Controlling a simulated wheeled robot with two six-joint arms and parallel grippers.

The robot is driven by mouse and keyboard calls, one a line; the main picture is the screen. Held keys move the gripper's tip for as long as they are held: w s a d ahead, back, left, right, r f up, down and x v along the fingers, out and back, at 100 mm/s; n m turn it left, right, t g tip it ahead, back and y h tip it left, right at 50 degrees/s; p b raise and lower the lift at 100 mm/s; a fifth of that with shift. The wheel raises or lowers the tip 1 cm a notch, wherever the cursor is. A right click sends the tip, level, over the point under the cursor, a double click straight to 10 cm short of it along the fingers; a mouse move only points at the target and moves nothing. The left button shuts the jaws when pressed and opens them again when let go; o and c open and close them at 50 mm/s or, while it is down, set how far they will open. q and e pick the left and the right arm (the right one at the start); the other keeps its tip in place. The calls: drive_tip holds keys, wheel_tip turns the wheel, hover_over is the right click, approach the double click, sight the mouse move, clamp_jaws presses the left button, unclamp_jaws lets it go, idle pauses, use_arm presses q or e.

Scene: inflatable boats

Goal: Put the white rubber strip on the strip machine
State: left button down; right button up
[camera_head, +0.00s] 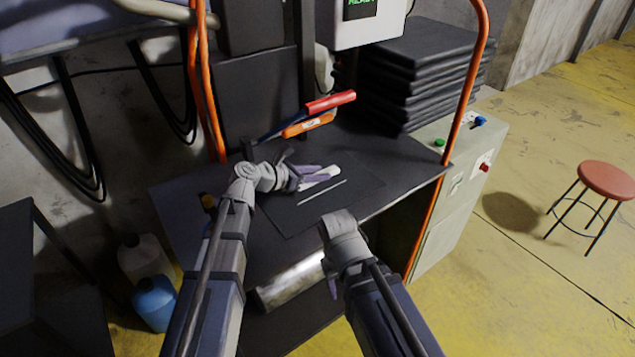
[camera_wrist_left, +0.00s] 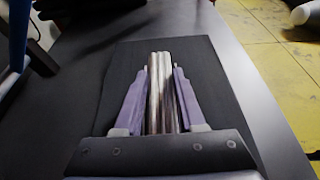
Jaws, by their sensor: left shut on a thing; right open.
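My left gripper (camera_head: 318,176) is low over the dark mat on the bench, its purple fingers closed on a pale strip, which I take to be the white rubber strip (camera_head: 329,170). In the left wrist view the held strip (camera_wrist_left: 161,95) looks shiny and ribbed, running lengthwise between the fingers. A thin white line or strip (camera_head: 322,193) lies on the mat just beside the gripper. My right gripper (camera_head: 338,222) is at the bench's front edge, empty, its fingertips mostly hidden. A white machine box (camera_head: 367,25) with a green display stands behind; I cannot tell whether it is the strip machine.
A red-handled and orange tool (camera_head: 318,115) lies behind the left gripper. A stack of dark sheets (camera_head: 420,70) stands at the back right. An orange rail (camera_head: 466,90) rises at the bench's right end. Bottles (camera_head: 153,300) stand lower left, a red stool (camera_head: 606,180) far right.

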use_arm(q)
drive_tip(key=shift+a+f+b, duration=0.1)
drive_tip(key=shift+f+b, duration=0.8)
drive_tip(key=shift+f, duration=0.4)
use_arm(e)
drive_tip(key=shift+a+f, duration=0.25)
drive_tip(key=shift+f, duration=1.05)
use_arm(q)
drive_tip(key=shift+f, duration=0.15)
drive_tip(key=c, duration=0.5)
unclamp_jaws()
use_arm(e)
drive_tip(key=shift+f, duration=0.15)
use_arm(q)
drive_tip(key=shift+s+a+r, duration=0.1)
drive_tip(key=shift+s+r, duration=0.05)
drive_tip(key=shift+r, duration=0.2)
drive_tip(key=p+v, duration=0.4)
drive_tip(key=v, duration=0.6)
drive_tip(key=shift+s+a, duration=0.15)
drive_tip(key=shift+a, duration=0.05)
drive_tip(key=shift+s+a+r+p, duration=0.15)
drive_tip(key=shift+s+a+p, duration=0.2)
drive_tip(key=shift+a, duration=0.1)
use_arm(e)
drive_tip(key=shift+r, duration=2.45)
